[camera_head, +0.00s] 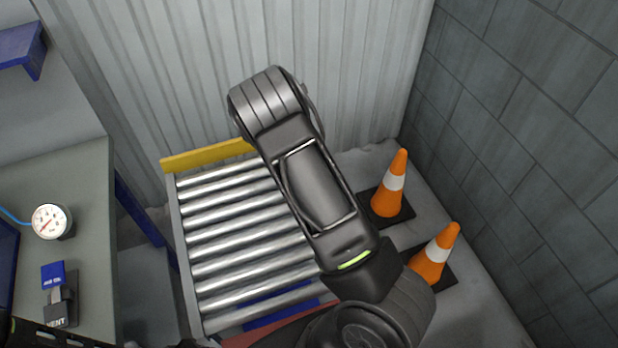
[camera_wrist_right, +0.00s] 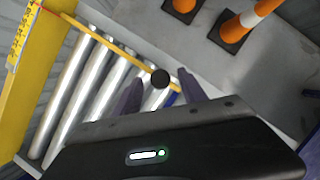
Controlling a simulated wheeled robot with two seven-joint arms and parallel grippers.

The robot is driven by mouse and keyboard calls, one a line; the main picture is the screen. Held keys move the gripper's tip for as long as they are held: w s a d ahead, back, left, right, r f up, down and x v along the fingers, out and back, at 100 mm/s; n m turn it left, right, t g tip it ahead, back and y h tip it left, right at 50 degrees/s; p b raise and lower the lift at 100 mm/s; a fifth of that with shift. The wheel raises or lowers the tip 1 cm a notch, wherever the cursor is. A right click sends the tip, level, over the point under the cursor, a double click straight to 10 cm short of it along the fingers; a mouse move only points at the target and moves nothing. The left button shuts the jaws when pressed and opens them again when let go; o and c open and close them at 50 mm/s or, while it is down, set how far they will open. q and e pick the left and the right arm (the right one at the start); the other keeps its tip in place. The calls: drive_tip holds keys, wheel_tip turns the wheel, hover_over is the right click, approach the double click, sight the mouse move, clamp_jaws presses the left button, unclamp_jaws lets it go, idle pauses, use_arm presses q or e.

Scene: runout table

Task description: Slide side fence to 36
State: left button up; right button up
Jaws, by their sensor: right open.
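A thin yellow bar, apparently the side fence (camera_wrist_right: 112,45), runs diagonally across the rollers in the right wrist view. A round black knob (camera_wrist_right: 160,78) is at its lower right part. A wide yellow beam (camera_wrist_right: 17,90) at the left carries a number scale (camera_wrist_right: 22,32), too small and tilted to read surely. My right gripper (camera_wrist_right: 160,84) is open, its two dark fingers on either side of the knob in the picture; I cannot tell whether they touch it. In the head view my right arm hides the gripper, knob and fence. My left gripper is not in view.
The roller table (camera_head: 173,235) has a yellow beam (camera_head: 205,156) along its far end. Two orange cones (camera_head: 388,190) (camera_head: 436,254) stand right of my arm, near the block wall. A bench with a gauge (camera_head: 51,221) and a blue-topped switch (camera_head: 54,274) is at the left.

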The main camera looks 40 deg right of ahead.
drive_tip(key=shift+d+f, duration=0.1)
drive_tip(key=shift+f, duration=0.15)
clamp_jaws()
idle(0.4)
drive_tip(key=shift+w, duration=0.1)
idle(0.8)
